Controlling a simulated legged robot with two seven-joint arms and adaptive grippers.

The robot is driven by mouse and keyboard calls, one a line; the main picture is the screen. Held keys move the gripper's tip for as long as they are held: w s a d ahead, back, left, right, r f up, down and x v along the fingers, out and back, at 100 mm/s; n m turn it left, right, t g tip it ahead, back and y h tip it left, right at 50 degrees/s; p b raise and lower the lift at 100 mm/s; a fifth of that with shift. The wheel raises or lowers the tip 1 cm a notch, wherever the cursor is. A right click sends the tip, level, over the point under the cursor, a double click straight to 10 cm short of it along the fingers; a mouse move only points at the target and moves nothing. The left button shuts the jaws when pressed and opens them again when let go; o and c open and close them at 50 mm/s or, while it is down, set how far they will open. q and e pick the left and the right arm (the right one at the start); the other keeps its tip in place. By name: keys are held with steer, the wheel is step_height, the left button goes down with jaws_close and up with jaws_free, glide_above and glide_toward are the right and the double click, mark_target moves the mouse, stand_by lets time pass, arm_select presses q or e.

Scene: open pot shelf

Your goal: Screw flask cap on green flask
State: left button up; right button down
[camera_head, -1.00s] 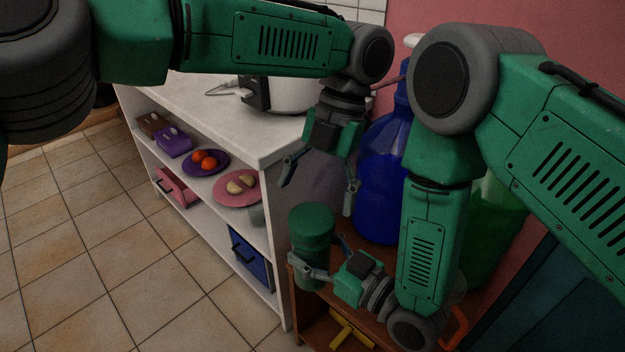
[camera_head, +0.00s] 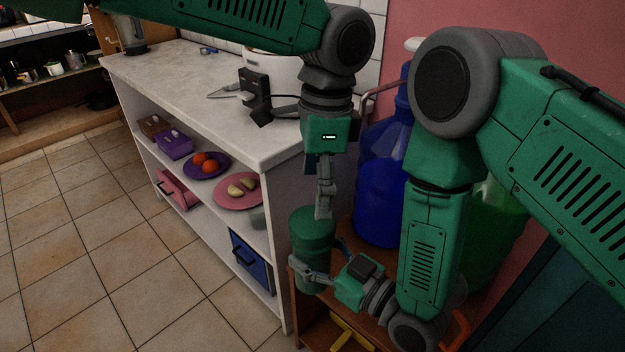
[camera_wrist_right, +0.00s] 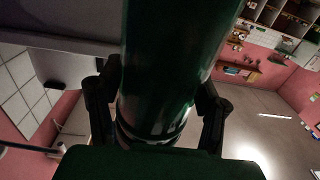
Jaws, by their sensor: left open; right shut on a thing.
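The green flask (camera_head: 313,280) stands upright at the front left corner of the brown shelf. A wider dark green cap (camera_head: 312,225) appears to sit on its top; I cannot tell how tightly. My right gripper (camera_head: 318,262) is shut around the flask's body from the right. In the right wrist view the flask (camera_wrist_right: 168,70) runs between the fingers of my right gripper (camera_wrist_right: 160,105). My left gripper (camera_head: 323,208) is open and points down just above the cap. Its fingers are seen nearly edge-on, so I cannot tell whether they touch the cap.
A big blue bottle (camera_head: 380,200) and a large green bottle (camera_head: 490,235) stand close behind and to the right. A white shelf unit (camera_head: 200,85) with plates and a blue drawer (camera_head: 250,262) is at left. The tiled floor (camera_head: 100,250) is clear.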

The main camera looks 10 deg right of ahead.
mark_target(313, 218)
arm_select(q)
steer(key=n, duration=0.6)
steer(key=shift+a+r+n+h, duration=0.2)
steer(key=shift+r+n+h, duration=0.1)
steer(key=n, duration=0.5)
steer(key=shift+s+a+r+t, duration=0.15)
steer(key=shift+r+t, duration=0.05)
steer(key=shift+t, duration=0.1)
steer(key=shift+f, duration=4.05)
steer(key=c, duration=1.2)
